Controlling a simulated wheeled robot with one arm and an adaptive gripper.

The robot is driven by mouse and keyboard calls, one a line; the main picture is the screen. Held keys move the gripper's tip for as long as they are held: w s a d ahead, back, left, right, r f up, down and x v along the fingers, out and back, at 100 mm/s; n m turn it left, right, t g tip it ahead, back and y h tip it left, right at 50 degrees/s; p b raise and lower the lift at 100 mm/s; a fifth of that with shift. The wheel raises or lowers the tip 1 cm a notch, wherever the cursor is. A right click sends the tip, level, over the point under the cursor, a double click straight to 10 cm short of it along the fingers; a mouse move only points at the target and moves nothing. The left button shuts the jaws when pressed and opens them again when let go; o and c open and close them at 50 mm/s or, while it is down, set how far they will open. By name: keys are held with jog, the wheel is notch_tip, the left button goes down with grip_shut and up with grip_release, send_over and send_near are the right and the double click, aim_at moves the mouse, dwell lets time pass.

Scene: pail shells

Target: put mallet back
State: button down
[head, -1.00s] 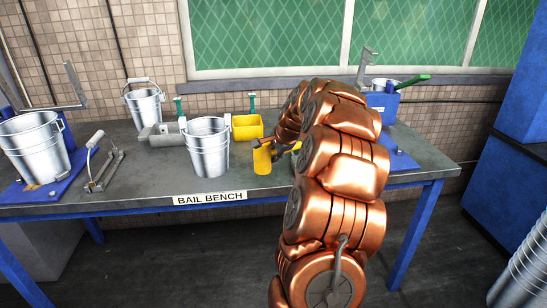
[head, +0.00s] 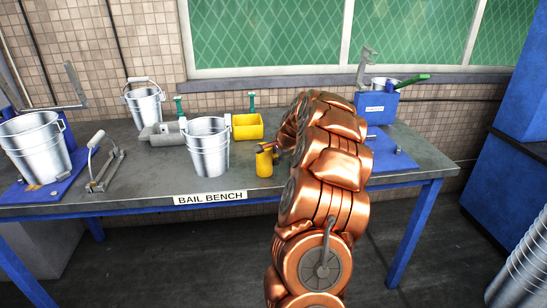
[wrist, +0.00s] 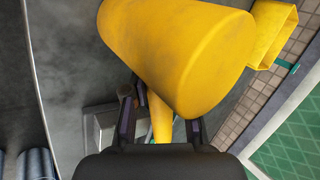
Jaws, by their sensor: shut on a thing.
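The yellow mallet shows in the head view (head: 264,163) just right of the middle pail, over the front part of the bench. In the wrist view its thick yellow head (wrist: 180,45) fills the upper middle, close to the camera. My gripper (wrist: 161,128) has its dark fingers on either side of the yellow handle (wrist: 160,118) and is shut on it. In the head view my copper arm reaches in from the right, and the fingertips are hard to make out. I cannot tell whether the mallet touches the bench.
The grey bench (head: 135,180) holds a middle pail (head: 208,150), a rear pail (head: 145,107), a left pail (head: 35,150) and a yellow bin (head: 247,127) behind the mallet. A blue box (head: 377,108) stands right. The bench front near the label is clear.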

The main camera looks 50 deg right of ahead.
jog(key=shift+f, duration=0.1)
jog(key=c, duration=0.9)
grip_release()
jog(key=shift+c, duration=0.2)
